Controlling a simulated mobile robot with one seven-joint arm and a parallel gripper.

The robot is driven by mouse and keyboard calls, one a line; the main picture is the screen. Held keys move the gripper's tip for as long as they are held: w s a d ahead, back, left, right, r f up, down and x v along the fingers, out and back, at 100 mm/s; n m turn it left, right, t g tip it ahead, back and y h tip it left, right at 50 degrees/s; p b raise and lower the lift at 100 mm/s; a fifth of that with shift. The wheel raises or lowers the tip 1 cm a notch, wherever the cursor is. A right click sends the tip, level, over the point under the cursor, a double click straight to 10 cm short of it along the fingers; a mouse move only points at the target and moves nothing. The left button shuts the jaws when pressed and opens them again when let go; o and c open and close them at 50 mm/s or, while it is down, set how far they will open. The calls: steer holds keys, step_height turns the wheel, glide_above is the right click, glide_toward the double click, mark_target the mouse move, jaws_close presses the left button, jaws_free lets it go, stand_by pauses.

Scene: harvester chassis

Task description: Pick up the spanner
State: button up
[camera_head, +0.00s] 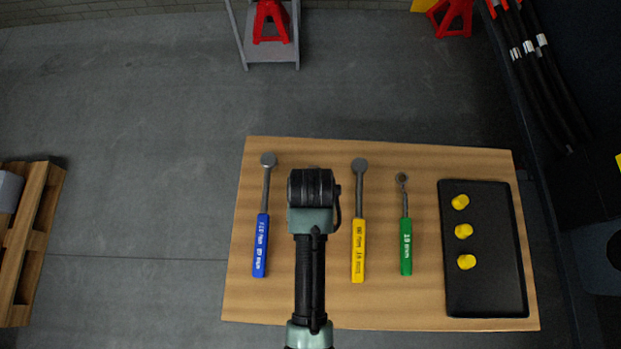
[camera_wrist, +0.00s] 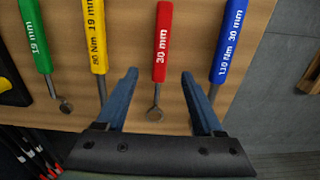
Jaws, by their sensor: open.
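A red-handled spanner marked 30 mm (camera_wrist: 160,45) lies on the wooden table, its metal ring end towards my gripper (camera_wrist: 160,74) in the wrist view. My gripper is open, with one finger on each side of this spanner's shaft and nothing held. I cannot tell the height between them. In the head view my arm hides the red spanner and the fingers. A green-handled spanner marked 19 mm (camera_head: 405,245) lies further right there; it also shows at the left of the wrist view (camera_wrist: 36,40).
A blue-handled wrench (camera_head: 261,245) and a yellow-handled wrench (camera_head: 358,250) lie either side of my arm on the table (camera_head: 440,160). A black tray (camera_head: 490,295) with three yellow pieces is at the right. A pallet (camera_head: 30,240) stands on the floor at left.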

step_height(320, 180, down, 4)
steer(key=shift+r, duration=0.25)
steer(key=shift+s+f, duration=0.15)
steer(key=shift+f, duration=2.55)
jaws_close()
steer(key=shift+r, duration=0.1)
